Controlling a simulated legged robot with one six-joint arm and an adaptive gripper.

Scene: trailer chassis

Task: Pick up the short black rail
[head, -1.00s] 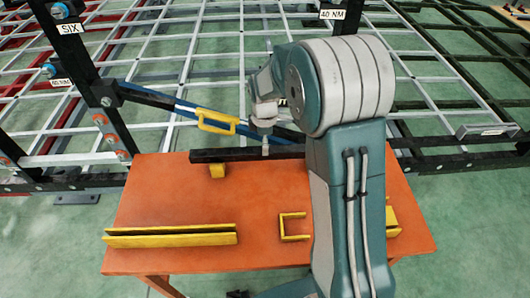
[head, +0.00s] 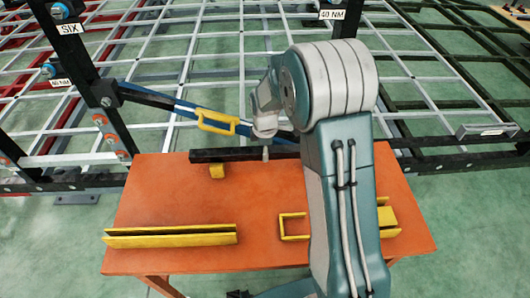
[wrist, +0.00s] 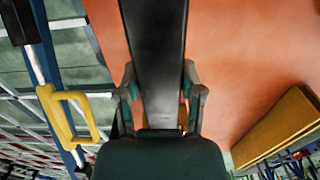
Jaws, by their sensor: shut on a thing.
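The short black rail (head: 225,155) lies along the back edge of the orange table in the head view. In the wrist view the rail (wrist: 155,45) runs between the two fingers of my gripper (wrist: 160,78). My gripper (head: 265,153) is shut on the rail near its middle, one finger showing on the near side. A small yellow block (head: 217,172) sits below the rail's left part. The rail's right end is hidden behind my arm. I cannot tell whether the rail is clear of its support.
A long yellow channel (head: 170,236) lies on the orange table (head: 180,205) at front left. A yellow bracket (head: 292,226) lies partly behind my arm. A blue bar with a yellow handle (head: 217,122) crosses just behind the table, beside the chassis frame.

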